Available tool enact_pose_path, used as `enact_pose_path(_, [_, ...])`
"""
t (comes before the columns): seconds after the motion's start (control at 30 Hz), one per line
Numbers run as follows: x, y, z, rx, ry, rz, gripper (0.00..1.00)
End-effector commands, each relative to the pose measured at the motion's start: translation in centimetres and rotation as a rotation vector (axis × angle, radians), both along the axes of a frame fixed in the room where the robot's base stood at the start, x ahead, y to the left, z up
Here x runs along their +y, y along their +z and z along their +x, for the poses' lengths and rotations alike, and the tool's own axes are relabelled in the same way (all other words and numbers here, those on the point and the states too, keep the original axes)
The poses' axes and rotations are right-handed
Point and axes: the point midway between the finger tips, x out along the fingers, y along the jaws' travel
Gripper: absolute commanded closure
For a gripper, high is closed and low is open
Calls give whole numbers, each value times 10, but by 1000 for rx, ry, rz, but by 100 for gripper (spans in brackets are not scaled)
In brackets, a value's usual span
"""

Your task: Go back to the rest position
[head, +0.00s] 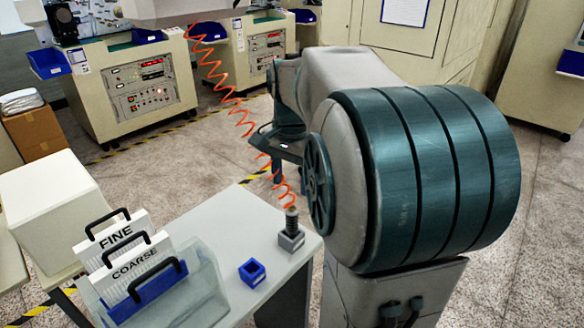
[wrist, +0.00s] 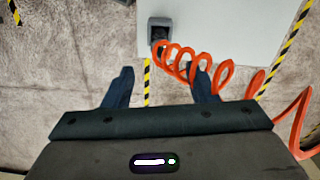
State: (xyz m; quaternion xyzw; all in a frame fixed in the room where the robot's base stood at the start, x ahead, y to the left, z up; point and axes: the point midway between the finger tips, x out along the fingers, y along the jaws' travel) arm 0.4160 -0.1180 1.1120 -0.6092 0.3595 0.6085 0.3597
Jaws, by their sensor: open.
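My gripper (wrist: 160,86) shows in the wrist view with its two dark fingers spread apart and nothing between them. It hangs over the floor beside the pale table (wrist: 255,35). In the head view my gripper (head: 277,165) is beyond the table's far edge, partly hidden behind the orange coiled hose and my own arm. A grey block (head: 290,241) with a dark ribbed post stands near the table's right corner. The block also shows in the wrist view (wrist: 160,24), ahead of the fingers and apart from them.
The orange coiled hose (head: 222,85) hangs down to the post and crosses close to my right finger in the wrist view. A small blue box (head: 252,272) and a holder with FINE and COARSE cards (head: 135,262) are on the table. Cream machines (head: 140,85) stand behind; open floor lies between.

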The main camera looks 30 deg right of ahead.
Motion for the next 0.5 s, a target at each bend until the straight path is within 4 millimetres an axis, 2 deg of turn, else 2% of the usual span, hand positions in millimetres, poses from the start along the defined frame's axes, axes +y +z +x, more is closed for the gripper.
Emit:
enact_pose_path(0.03, [0, 8, 1, -1, 0, 0, 48])
enact_pose_path(0.2, [0, 22, 0, 0, 0, -1, 48])
enact_pose_path(0.4, [1, 24, -1, 0, 7, 0, 48])
enact_pose_path(0.5, [11, 20, -7, -14, 67, -5, 48])
